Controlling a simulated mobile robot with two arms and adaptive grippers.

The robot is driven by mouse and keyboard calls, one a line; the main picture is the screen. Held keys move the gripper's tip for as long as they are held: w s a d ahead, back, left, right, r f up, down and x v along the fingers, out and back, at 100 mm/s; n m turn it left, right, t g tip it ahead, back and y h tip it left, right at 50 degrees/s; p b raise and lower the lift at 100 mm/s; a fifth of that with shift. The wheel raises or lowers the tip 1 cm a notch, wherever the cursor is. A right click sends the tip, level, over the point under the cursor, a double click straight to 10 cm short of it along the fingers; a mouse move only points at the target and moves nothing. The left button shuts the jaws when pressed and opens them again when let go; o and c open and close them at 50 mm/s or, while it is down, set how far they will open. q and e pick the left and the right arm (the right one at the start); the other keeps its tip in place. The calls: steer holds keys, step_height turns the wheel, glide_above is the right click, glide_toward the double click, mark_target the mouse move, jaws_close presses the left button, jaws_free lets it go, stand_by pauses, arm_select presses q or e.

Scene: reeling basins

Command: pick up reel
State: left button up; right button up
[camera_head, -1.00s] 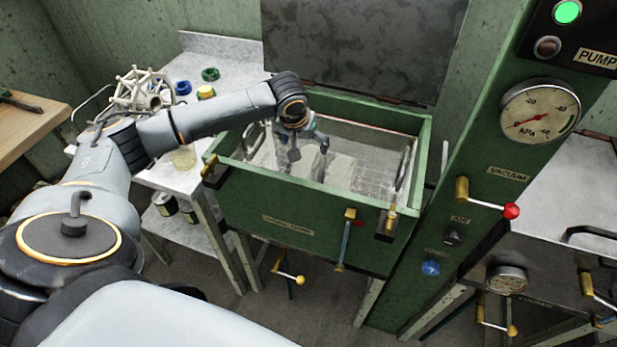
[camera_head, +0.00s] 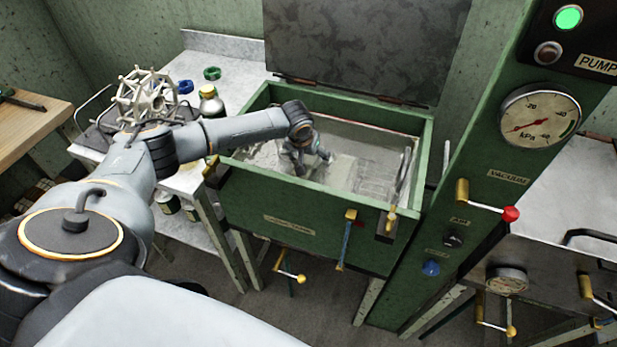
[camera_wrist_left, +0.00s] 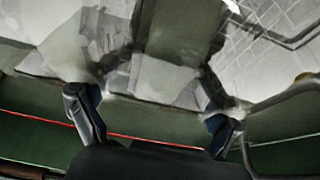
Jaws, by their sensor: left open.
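A pale spoked reel (camera_head: 146,95) stands on a dark tray on the side table at the left of the head view, behind my left forearm. My left gripper (camera_head: 312,167) is inside the open green basin (camera_head: 290,220), low among pale grey blocks, well to the right of the reel. In the left wrist view my left gripper (camera_wrist_left: 155,118) has its two fingers wide apart, with pale grey block shapes (camera_wrist_left: 165,80) beyond and between them. I cannot tell whether the fingers touch these blocks. My right gripper is in neither view.
A dark lid (camera_head: 365,45) stands raised behind the basin. A green column with a gauge (camera_head: 540,115) and lever handles rises at the right. Small jars and a bottle (camera_head: 211,102) stand on the side table. The basin's rim surrounds my left gripper.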

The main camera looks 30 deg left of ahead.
arm_select(q)
steer(key=c, duration=1.4)
